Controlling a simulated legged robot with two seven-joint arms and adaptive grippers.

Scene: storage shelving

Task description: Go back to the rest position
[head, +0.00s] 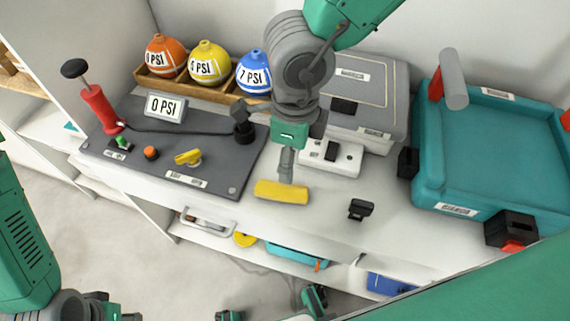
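My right arm comes down from the top over the shelf top. Its gripper (287,168) points down, its narrow fingers seen nearly edge-on just behind a yellow bar (282,191). The bar is at the front of the shelf top; whether the fingers touch or grip it I cannot tell. My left arm (24,245) hangs at the lower left, away from the shelf top.
A dark panel (221,187) carries a red pump (100,109) and a yellow valve (188,157). Orange, yellow and blue balls sit in a wooden tray (153,84). A grey case (375,83) and a teal crate (427,137) stand right. A small black piece (360,209) lies in front.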

